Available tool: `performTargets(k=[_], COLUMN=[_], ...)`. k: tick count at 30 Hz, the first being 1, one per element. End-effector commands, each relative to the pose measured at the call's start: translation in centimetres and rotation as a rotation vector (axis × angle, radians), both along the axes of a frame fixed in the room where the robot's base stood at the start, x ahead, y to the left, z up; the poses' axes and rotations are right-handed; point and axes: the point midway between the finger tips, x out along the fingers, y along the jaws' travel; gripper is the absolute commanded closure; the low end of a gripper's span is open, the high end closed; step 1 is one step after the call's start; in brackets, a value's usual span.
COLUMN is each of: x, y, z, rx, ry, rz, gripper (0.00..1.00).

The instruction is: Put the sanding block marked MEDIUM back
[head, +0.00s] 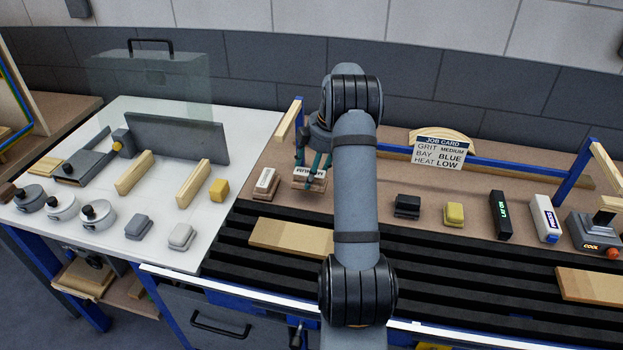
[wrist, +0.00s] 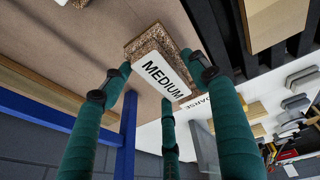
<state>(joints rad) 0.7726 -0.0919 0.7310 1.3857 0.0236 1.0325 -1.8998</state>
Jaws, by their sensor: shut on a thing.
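The sanding block marked MEDIUM (head: 309,180) is a cork-brown block with a white label, at the back of the brown bench in the head view. It fills the middle of the wrist view (wrist: 165,68), its label readable. My gripper (head: 313,164) is shut on it, its green fingers (wrist: 165,85) at the block's sides. I cannot tell whether the block touches the bench. A similar block (head: 266,183) stands just left of it; its label reads COARSE in the wrist view (wrist: 195,102).
A job card (head: 438,152) reads GRIT MEDIUM, BAY BLUE, HEAT LOW. A blue rail (head: 490,172) runs behind. The white table (head: 100,255) is at left.

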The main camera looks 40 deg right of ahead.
Motion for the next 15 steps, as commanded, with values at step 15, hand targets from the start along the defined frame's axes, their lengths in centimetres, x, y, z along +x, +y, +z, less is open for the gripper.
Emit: performTargets(k=[15], x=[-0.1], y=[0.0], z=[-3.8], rx=[0.001], ry=[0.001], rz=[-0.001], gripper=[0.68])
